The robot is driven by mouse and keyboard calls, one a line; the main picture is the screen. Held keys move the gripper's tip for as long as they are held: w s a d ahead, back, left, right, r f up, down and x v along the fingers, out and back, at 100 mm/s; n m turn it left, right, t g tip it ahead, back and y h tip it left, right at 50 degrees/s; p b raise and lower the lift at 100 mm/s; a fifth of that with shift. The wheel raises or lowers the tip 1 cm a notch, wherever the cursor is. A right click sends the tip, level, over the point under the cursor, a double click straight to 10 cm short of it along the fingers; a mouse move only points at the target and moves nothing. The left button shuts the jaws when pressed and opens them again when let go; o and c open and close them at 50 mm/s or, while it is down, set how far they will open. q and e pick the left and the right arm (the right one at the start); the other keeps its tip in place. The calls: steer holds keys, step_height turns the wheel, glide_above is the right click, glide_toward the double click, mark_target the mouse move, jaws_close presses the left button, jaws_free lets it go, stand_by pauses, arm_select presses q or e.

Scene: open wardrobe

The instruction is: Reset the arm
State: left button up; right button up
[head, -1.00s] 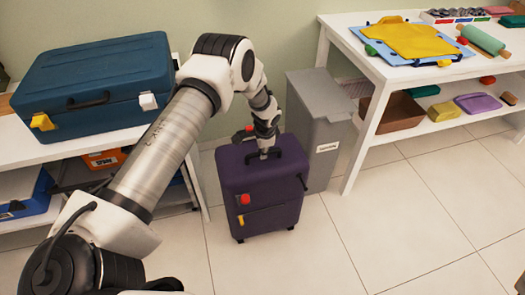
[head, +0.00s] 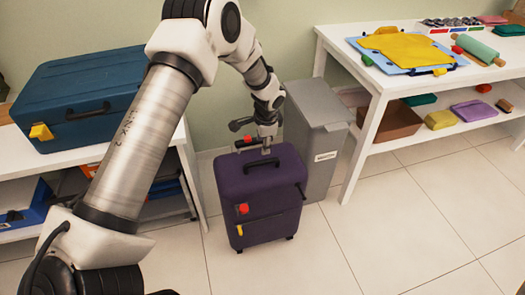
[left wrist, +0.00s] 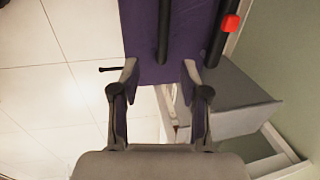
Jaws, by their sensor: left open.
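A purple suitcase (head: 268,215) stands upright on the tiled floor, with a dark handle (head: 262,164) on top and a red button and a yellow latch on its front. My left gripper (head: 265,149) is just above the handle. In the left wrist view the left gripper (left wrist: 160,70) is open, its two fingers apart with nothing held between them. The suitcase (left wrist: 143,42) also shows there beyond the fingertips, with the dark handle bar (left wrist: 163,30) across it. My left arm spans the left half of the head view. My right gripper is not in view.
A grey bin (head: 319,150) stands close to the suitcase's right. A blue suitcase (head: 75,95) lies on a white shelf at left, partly hidden by my arm. A white table (head: 380,75) with craft items stands at right. The floor at front right is clear.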

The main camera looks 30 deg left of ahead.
arm_select(q)
steer(key=shift+r, duration=0.15)
stand_by(0.3)
steer(key=s+d+f+g+h+p, duration=0.1)
steer(key=s+d+f+g+p, duration=0.25)
steer(key=s, duration=0.65)
steer(key=s+d+f+g+p, duration=0.15)
steer(key=s+d+f, duration=0.35)
steer(key=s, duration=0.5)
steer(key=s+d+r+n+t+p, duration=0.1)
steer(key=s+d+n+t+p, duration=0.1)
steer(key=s+n, duration=0.6)
steer(key=s+d+t, duration=0.1)
steer(key=s, duration=0.6)
steer(key=shift+s+d+n+t+h+p, duration=0.15)
steer(key=shift+s+n+t+h+p, duration=0.15)
steer(key=shift+n+p, duration=0.1)
